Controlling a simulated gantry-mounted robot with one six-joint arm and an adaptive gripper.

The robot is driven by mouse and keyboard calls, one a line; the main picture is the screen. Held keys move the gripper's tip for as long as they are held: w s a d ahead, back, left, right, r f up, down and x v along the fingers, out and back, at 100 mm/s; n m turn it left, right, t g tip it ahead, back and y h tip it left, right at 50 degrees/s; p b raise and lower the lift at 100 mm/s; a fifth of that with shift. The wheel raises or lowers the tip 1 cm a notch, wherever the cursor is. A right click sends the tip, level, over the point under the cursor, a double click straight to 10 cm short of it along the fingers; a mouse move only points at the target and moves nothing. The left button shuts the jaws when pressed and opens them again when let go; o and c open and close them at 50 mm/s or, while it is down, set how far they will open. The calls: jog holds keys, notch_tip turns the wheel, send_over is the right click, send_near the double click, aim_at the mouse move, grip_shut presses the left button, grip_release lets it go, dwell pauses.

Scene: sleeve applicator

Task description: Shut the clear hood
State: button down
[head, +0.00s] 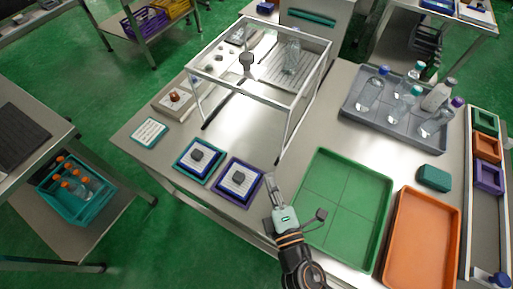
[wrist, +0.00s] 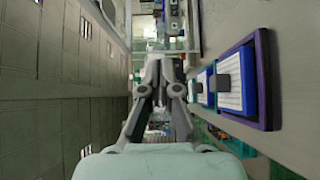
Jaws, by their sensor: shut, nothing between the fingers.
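The clear hood (head: 240,88) is a see-through box with a white frame, standing at the back left of the worktable in the head view. Its front legs come down to the table, and I see no bar along the bottom between them. Whether a front panel is raised is hard to tell. A clear bottle (head: 292,56) and a dark knob-like part (head: 247,60) show inside or through it. My gripper (head: 270,182) is shut and empty at the table's front edge, in front of the hood and apart from it. Its closed fingers (wrist: 164,75) also show in the wrist view.
A green tray (head: 385,225) and an orange tray (head: 455,235) lie right. A grey tray (head: 352,112) holds several bottles. Bare table separates the pads and hood.

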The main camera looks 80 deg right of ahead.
jog(key=p, duration=0.2)
send_near(263, 128)
jog(key=w+d, duration=0.1)
jog(key=w, duration=0.3)
jog(key=d+p, duration=0.1)
jog(key=d, duration=0.1)
jog(key=s+d+p, duration=0.1)
jog(key=shift+d+r, duration=0.15)
jog(key=shift+d, duration=0.55)
